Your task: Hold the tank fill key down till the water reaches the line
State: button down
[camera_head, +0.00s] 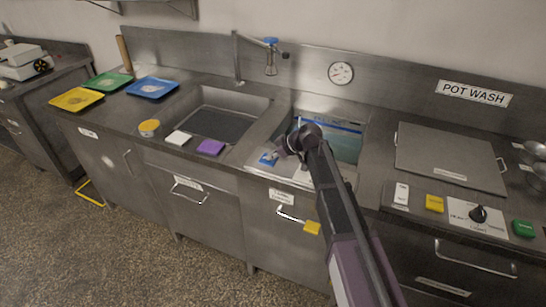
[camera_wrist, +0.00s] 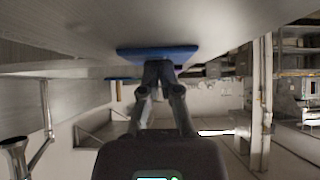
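The blue tank fill key (camera_head: 266,160) sits on the counter edge in front of the right-hand sink tank (camera_head: 296,112). Bluish-green water (camera_head: 347,148) shows in the tank. A blue line (camera_head: 340,127) runs along the tank's back wall; my arm hides part of the tank, and I cannot tell exactly how the water stands against the line. My gripper (camera_head: 277,156) points down at the key. In the wrist view, my gripper (camera_wrist: 158,66) has its fingertips together, at the blue key (camera_wrist: 158,51), and seems to touch it. Nothing is held between the fingers.
A white block (camera_head: 178,138) and a purple block (camera_head: 210,147) lie left of the key. Yellow, green and blue trays (camera_head: 152,87) lie farther left. A tap (camera_head: 270,42) hangs above the sinks. A lidded panel (camera_head: 450,158), a dial (camera_head: 478,213) and coloured keys are at right.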

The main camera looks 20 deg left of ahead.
jog(key=shift+d, duration=0.1)
jog(key=shift+r+p, duration=0.65)
jog(key=shift+p, duration=0.25)
notch_tip(320, 180, up, 3)
jog(key=p, duration=0.3)
jog(key=p+v, duration=0.6)
jog(key=v, duration=0.3)
jog(key=shift+d+r, duration=0.2)
jog(key=shift+r, duration=0.1)
jog(key=shift+p, duration=0.3)
jog(key=shift+w+r+p, duration=0.15)
jog(key=shift+r+p, duration=0.7)
